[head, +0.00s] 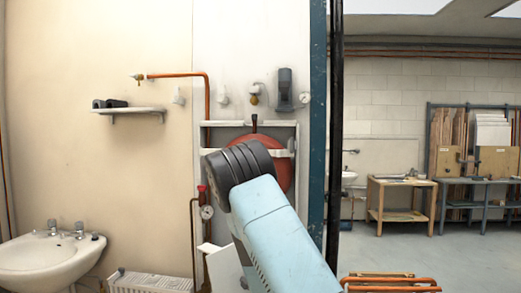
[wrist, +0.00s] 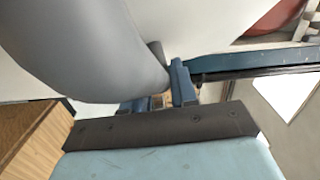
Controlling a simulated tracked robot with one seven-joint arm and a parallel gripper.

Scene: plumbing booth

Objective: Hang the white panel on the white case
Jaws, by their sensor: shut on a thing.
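The white case (head: 205,150) is an open frame on the pale wall in the head view, with a round red vessel (head: 284,174) inside it. The white panel (head: 226,268) shows low in the head view, left of my arm and below the case; the arm hides part of it. In the wrist view a broad pale surface, likely the panel (wrist: 205,28), fills the upper middle. My gripper (wrist: 160,93) is shut on the panel; the contact itself is mostly hidden. In the head view my arm hides the gripper. The panel is apart from the case.
A pressure gauge (head: 206,212) and pipe with a red valve stand beside the case's left side. A copper pipe (head: 207,95) runs above it. A washbasin (head: 45,262) is at left, a white radiator (head: 150,282) below. A blue post (head: 317,120) bounds the right.

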